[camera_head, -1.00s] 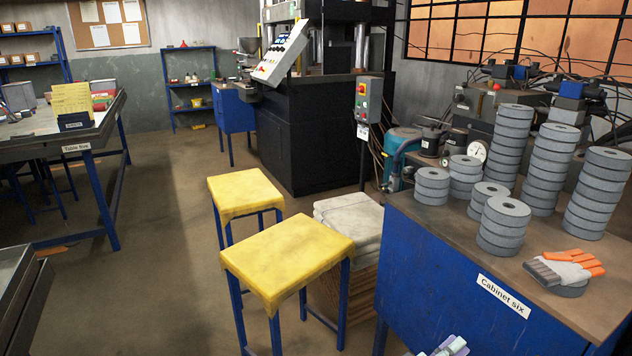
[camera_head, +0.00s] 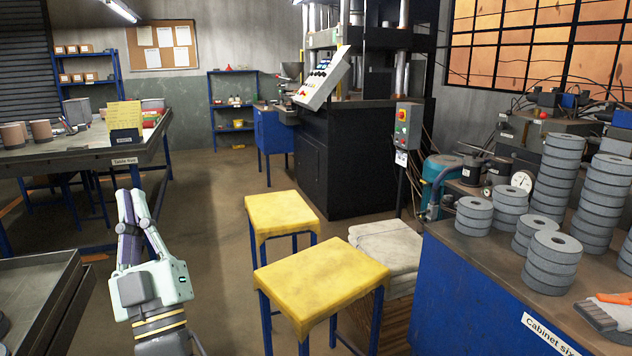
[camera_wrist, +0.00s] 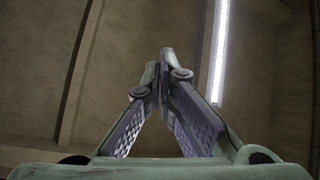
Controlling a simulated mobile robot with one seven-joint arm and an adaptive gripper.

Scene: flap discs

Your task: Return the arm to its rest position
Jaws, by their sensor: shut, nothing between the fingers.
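My gripper (camera_head: 130,194) stands upright in the lower left of the head view, fingers pointing up. Its fingertips meet and nothing is between them. In the wrist view the two fingers (camera_wrist: 163,52) also come together at the tips, with the ceiling and a bright lamp behind them. The gripper is in the gap between the dark table at lower left and the yellow stools, touching neither as far as I can see. Most of my arm is out of view below.
Two yellow-topped stools (camera_head: 322,282) stand right of my gripper. Blue cabinet six (camera_head: 470,285) holds stacks of grey flap discs (camera_head: 551,262). A dark table (camera_head: 35,285) lies at lower left, and another table (camera_head: 75,152) behind it. Open floor (camera_head: 205,190) lies between.

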